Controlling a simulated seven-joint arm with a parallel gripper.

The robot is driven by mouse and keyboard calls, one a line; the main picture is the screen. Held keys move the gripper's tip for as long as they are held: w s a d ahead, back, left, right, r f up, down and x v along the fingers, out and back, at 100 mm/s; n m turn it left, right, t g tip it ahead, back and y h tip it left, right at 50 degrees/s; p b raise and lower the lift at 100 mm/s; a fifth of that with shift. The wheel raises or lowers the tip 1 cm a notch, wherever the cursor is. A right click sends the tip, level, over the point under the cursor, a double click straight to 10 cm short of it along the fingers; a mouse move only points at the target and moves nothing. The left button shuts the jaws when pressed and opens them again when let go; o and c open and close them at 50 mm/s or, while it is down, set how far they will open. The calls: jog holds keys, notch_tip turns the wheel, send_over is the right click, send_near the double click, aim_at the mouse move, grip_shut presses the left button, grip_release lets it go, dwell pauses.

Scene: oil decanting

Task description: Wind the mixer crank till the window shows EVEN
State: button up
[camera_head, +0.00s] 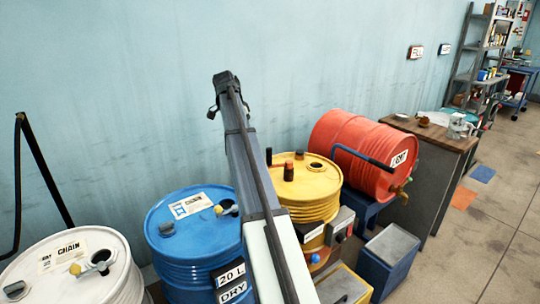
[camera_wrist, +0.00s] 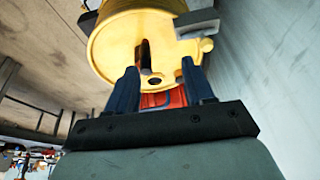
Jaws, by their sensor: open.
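I cannot tell which part is the mixer crank. A grey box (camera_head: 341,226) with a red knob is on its front side. No window reading is legible. In the head view my arm hides the drum's left edge.
A blue drum (camera_head: 195,240) and a white drum (camera_head: 75,270) stand to the left. A red drum (camera_head: 350,150) lies on its side to the right, beside a wood-topped cabinet (camera_head: 440,138). A blue box with a grey top (camera_head: 392,245) stands in front. Open floor is at right.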

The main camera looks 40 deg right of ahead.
jog(key=m+g, duration=0.1)
send_near(268, 148)
jog(key=shift+h, duration=0.3)
jog(key=x, duration=1.3)
jog(key=shift+s+a, duration=0.15)
jog(key=shift+a, duration=0.25)
jog(key=shift+c, duration=0.3)
grip_shut()
